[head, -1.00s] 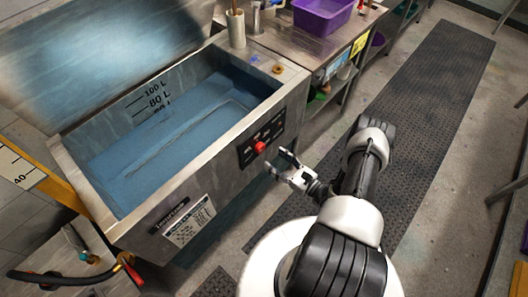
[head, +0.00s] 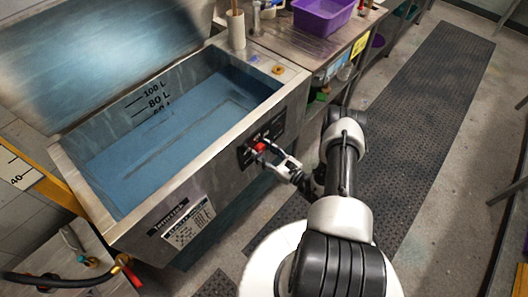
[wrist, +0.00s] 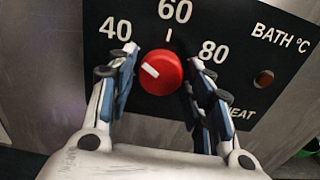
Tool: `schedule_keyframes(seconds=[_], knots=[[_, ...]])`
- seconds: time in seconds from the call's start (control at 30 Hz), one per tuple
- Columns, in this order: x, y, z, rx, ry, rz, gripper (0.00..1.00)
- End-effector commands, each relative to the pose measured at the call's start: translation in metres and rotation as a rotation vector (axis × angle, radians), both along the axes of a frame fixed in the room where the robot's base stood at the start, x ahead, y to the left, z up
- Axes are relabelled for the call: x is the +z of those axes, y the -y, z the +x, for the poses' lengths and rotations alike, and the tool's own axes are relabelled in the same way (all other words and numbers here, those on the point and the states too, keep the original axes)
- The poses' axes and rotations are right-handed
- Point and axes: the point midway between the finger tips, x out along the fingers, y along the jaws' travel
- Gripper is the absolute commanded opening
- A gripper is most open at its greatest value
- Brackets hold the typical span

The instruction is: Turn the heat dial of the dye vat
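The dye vat (head: 190,183) is a steel tank of blue liquid with a black control panel (wrist: 105,28) on its front. The heat dial (wrist: 160,72) is a red round knob on that panel; it also shows in the head view (head: 260,147). Its white pointer mark points up and left, toward 40. My gripper (head: 272,157) is at the panel, in front of the dial. In the wrist view my gripper (wrist: 163,60) is open, with one finger on each side of the dial. Narrow gaps show between the fingers and the dial.
The panel carries marks 40, 60 and 80, the words BATH °C and a dark red lamp (wrist: 264,78). A steel counter (head: 300,50) with a purple tub (head: 322,16) stands behind the vat. A dark floor mat (head: 420,110) lies clear to the right.

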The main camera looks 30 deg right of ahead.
Motion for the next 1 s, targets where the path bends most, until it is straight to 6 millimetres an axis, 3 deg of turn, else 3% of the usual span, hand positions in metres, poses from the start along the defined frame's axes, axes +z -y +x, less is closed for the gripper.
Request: schedule_keyframes(seconds=[0.43, 0.77, 1.0], knots=[[-0.0002, -0.0003, -0.0003, 0.001, 0.0, 0.0, 0.14], [-0.0009, -0.0004, -0.0001, 0.001, -0.016, 0.043, 0.13], [-0.0021, -0.0007, -0.0001, 0.002, -0.066, 0.18, 0.13]])
